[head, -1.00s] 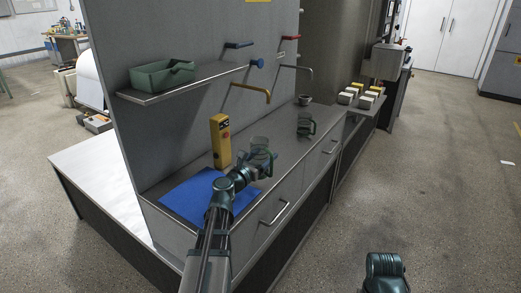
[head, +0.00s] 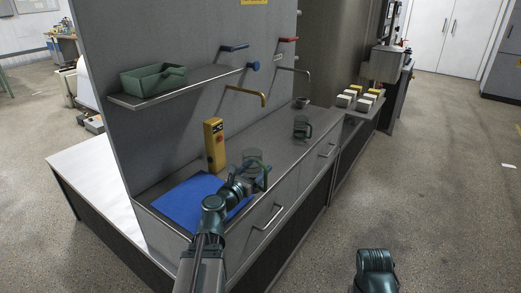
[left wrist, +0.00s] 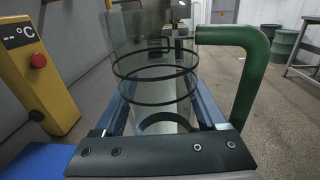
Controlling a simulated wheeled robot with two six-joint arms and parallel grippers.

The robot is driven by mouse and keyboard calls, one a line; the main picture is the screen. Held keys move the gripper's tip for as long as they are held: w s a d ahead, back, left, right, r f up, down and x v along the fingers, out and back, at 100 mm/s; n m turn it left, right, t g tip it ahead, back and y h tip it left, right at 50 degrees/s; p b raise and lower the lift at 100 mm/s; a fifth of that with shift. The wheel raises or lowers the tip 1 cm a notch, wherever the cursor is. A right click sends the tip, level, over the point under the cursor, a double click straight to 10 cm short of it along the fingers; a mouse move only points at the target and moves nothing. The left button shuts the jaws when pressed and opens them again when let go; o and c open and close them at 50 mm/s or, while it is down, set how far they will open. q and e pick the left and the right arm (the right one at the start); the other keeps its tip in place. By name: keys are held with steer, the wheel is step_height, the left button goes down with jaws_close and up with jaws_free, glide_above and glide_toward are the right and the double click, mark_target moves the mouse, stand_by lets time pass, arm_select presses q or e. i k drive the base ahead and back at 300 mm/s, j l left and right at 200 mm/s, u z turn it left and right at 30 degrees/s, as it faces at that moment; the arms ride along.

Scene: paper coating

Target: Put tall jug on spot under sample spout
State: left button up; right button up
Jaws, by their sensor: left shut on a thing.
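A clear jug (head: 252,158) with a green handle is in my left gripper (head: 255,177), over the counter near the yellow box. In the left wrist view the jug (left wrist: 152,60) stands between my gripper's two fingers, with dark rings around it and its green handle (left wrist: 249,70) on the right. I cannot tell whether its base touches the counter. A brass spout (head: 247,91) juts from the panel beyond the jug. A thinner grey spout (head: 294,70) is farther right. My right gripper is not in view.
A second clear jug (head: 301,128) with a green handle stands farther along the counter (head: 262,135), near a small dark bowl (head: 302,103). A yellow temperature box (head: 214,145) stands left of the held jug. A blue mat (head: 185,203) lies at the near end. A shelf (head: 190,86) holds a green bin (head: 152,80).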

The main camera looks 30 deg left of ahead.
mark_target(267, 151)
steer(key=i+l+u, duration=0.5)
steer(key=i+l, duration=0.4)
steer(key=i, duration=0.15)
